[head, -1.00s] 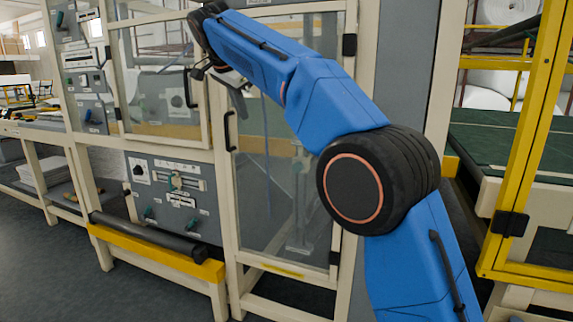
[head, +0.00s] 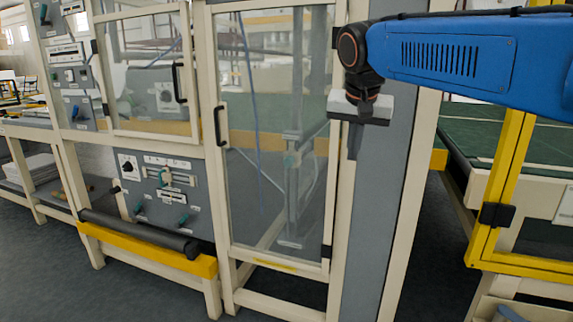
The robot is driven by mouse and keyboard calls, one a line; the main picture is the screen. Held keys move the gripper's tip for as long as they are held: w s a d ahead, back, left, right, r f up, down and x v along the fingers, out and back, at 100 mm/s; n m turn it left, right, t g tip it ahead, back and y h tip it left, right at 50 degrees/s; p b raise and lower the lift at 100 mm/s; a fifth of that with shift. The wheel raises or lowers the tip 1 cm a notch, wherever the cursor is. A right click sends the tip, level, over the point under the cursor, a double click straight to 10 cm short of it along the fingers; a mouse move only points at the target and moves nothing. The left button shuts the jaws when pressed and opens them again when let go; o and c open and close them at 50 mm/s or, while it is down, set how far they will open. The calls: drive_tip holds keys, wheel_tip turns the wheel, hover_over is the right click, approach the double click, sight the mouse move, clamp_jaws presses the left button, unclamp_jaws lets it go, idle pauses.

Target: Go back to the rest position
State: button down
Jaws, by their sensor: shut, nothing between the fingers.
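My gripper (head: 355,148) hangs at the end of my blue arm in the head view, pointing down. Its fingers are dark and together, with nothing between them. It is in front of the grey panel to the right of the tall glazed door (head: 275,140). My arm reaches in from the right edge at the upper part of the picture. Whether the gripper touches the panel cannot be told, but it looks apart from it.
A control panel (head: 150,215) with knobs and teal handles is at lower left, above a dark roller (head: 140,234) on a yellow beam. A yellow-framed gate (head: 489,185) stands at right. Grey floor is clear at lower left.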

drive_tip(key=s+d+f+n, duration=0.1)
drive_tip(key=s+d+f, duration=0.3)
drive_tip(key=s+f, duration=0.5)
drive_tip(key=s+d+f+n, duration=0.1)
drive_tip(key=s+d+f, duration=0.3)
drive_tip(key=s+f, duration=0.5)
drive_tip(key=s+d+f+n, duration=0.1)
drive_tip(key=s+d+f, duration=0.4)
drive_tip(key=s+f, duration=0.4)
drive_tip(key=shift+s+f+n+y, duration=0.2)
drive_tip(key=shift+s+n+y, duration=0.15)
drive_tip(key=shift+s, duration=0.2)
